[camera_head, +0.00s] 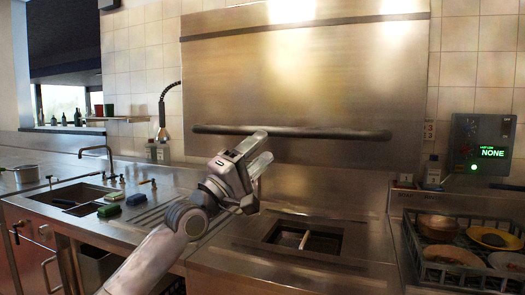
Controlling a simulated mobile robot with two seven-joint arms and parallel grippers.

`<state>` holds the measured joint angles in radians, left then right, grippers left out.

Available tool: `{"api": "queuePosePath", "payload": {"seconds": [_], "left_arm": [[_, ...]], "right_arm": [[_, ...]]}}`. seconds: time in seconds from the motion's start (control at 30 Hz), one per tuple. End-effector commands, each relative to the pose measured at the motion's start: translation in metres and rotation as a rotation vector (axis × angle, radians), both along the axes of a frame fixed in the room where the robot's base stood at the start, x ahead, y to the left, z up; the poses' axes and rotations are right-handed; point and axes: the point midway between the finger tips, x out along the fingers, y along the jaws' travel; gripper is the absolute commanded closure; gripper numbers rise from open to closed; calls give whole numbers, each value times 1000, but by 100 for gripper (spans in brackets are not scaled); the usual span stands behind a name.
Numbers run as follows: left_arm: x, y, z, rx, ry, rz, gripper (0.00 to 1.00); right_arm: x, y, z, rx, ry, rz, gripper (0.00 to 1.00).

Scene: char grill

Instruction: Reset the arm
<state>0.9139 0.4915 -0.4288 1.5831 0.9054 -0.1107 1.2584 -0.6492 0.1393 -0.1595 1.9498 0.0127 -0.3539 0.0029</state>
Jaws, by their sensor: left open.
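My left arm comes in from the bottom left. My left gripper (257,153) is raised above the steel counter, in front of the large steel hood (305,85) and just under its long dark handle bar (290,132). Its two fingers are apart with nothing between them. I cannot tell from this one view how far the fingers are from the bar. My right gripper does not show.
A sink (72,197) with a tap is at the left, with green sponges (108,211) beside it. A recessed opening (322,241) is in the counter below the hood. A rack (478,272) of dishes stands at the right, under a panel (482,142) reading "NONE".

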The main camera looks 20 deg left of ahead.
Motion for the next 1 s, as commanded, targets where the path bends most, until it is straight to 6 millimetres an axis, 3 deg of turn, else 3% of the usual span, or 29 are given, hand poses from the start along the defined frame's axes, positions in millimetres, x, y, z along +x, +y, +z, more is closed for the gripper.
{"api": "queuePosePath", "payload": {"seconds": [0.33,0.47,0.57,0.77,1.0], "left_arm": [[0,0,-2,3,2,2,49],[2,-4,-27,41,23,24,49],[3,-10,-73,117,58,65,49],[-13,-23,-189,346,137,168,49],[-61,-30,-319,646,233,253,49]], "right_arm": [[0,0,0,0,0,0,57],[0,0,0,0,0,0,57],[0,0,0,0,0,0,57],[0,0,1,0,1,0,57],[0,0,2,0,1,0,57]]}}
